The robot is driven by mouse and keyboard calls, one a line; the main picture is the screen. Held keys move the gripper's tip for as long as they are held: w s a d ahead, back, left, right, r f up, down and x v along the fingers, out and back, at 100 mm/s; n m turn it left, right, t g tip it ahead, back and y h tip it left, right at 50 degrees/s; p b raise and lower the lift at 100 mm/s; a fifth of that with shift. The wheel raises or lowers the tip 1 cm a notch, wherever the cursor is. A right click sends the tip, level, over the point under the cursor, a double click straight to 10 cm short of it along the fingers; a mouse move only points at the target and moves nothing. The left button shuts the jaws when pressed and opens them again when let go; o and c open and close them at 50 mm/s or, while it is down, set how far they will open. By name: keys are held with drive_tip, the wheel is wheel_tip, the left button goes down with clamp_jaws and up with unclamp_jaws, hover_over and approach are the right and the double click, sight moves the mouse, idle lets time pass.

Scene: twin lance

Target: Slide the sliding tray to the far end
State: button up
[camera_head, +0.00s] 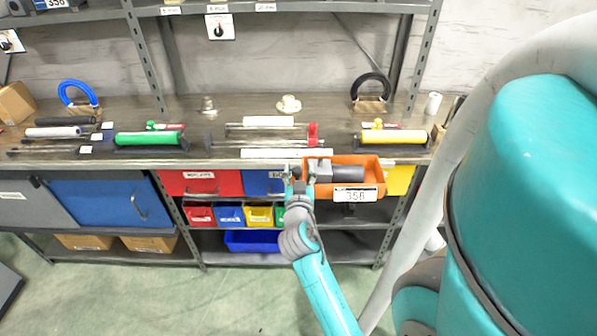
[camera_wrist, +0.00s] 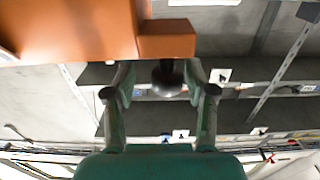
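An orange tray (camera_head: 324,191) with a label 356 is at the bench's front edge in the head view, right of centre. It holds a grey block and a dark grey cylinder (camera_head: 348,174). I take it for the sliding tray. In the wrist view, an orange body (camera_wrist: 75,30) with a block at its right fills the upper left. My gripper (camera_head: 300,174) is at the tray's left end. In the wrist view my gripper (camera_wrist: 160,75) has its fingers apart, with a dark round knob (camera_wrist: 167,80) showing between them. Contact is not clear. No rail is clearly visible.
The bench top (camera_head: 230,112) carries a green roller (camera_head: 148,138), a yellow roller (camera_head: 393,137), a blue coil (camera_head: 78,94) and a black coil (camera_head: 371,88). A white tube (camera_head: 268,153) lies left of the tray. Red and blue drawers and small bins are below.

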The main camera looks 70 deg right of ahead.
drive_tip(key=shift+a, duration=0.15)
drive_tip(key=v, duration=1.1)
drive_tip(key=shift+a, duration=0.35)
drive_tip(key=shift+s, duration=0.1)
drive_tip(key=s+a+f+n+t+y, duration=0.1)
drive_tip(key=a+f+n+t+y, duration=0.3)
drive_tip(key=a, duration=0.5)
drive_tip(key=a+f+n+t+y, duration=0.3)
drive_tip(key=a+f+n+y, duration=0.3)
drive_tip(key=a, duration=0.3)
drive_tip(key=s+a+r+n+y, duration=0.2)
drive_tip(key=s+a+y, duration=0.1)
drive_tip(key=s+a, duration=0.3)
drive_tip(key=s+a+r+n+t+y, duration=0.1)
drive_tip(key=s+a+n+y, duration=0.1)
drive_tip(key=s+a+y, duration=0.2)
drive_tip(key=s+a, duration=0.2)
drive_tip(key=shift+s+r+t, duration=0.3)
drive_tip(key=shift+r, duration=0.1)
idle(0.3)
